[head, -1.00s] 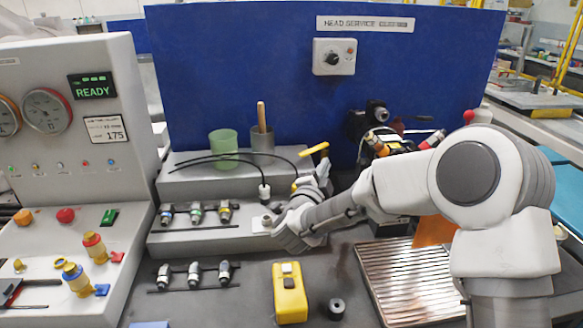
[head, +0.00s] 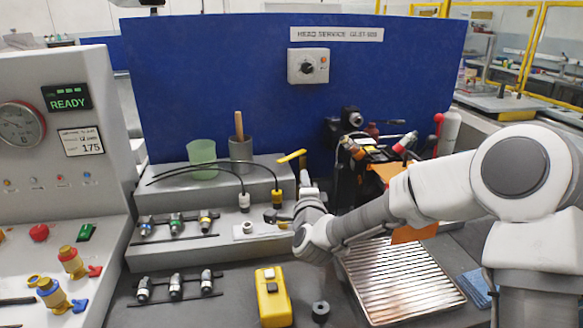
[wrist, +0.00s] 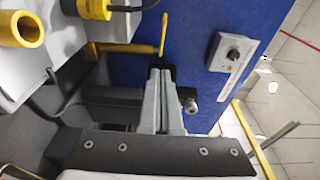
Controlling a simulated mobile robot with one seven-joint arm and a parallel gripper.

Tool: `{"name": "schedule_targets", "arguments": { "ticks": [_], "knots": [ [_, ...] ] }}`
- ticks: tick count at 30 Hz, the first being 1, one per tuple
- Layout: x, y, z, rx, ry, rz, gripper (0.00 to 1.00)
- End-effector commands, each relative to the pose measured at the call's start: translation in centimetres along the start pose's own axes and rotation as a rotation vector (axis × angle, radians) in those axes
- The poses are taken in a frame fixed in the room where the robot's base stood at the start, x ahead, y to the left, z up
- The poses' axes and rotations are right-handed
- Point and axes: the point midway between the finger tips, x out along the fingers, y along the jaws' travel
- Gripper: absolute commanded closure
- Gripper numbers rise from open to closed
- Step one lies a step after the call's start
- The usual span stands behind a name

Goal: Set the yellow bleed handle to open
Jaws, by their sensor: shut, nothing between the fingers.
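The yellow bleed handle (head: 291,156) is a slim lever above the right end of the grey stepped block, before the blue panel. In the wrist view the yellow handle (wrist: 163,35) is a bar standing just beyond my fingertips, joined to a yellow rod running left. My gripper (head: 304,178) is just below and right of the handle in the head view. In the wrist view my gripper (wrist: 160,73) has its two grey fingers together, empty, pointing at the handle. I cannot tell whether they touch it.
A yellow-ended black hose (head: 277,197) hangs close left of my gripper. The grey stepped block (head: 170,185) carries a green cup (head: 202,155) and small fittings. Bottles and an orange sheet (head: 405,234) stand right, behind my arm. A blue panel (head: 250,90) rises behind.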

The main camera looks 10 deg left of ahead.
Motion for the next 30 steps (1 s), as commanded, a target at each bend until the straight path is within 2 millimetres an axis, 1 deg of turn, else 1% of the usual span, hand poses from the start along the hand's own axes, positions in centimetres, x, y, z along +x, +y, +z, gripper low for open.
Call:
{"name": "schedule_targets", "arguments": {
  "ticks": [1,7,9,12,18,30],
  "knots": [
    [1.0,0.1,0.0,0.003,0.001,0.0,1.0],
    [4.3,0.1,-0.1,0.002,0.002,0.001,1.0],
    [5.0,0.0,1.0,0.002,-0.001,0.0,1.0],
    [5.9,0.0,1.9,0.001,-0.001,0.0,1.0],
    [6.8,0.0,2.7,0.0,0.0,0.0,1.0],
    [6.9,0.0,2.8,0.0,0.002,0.0,1.0]
  ]
}}
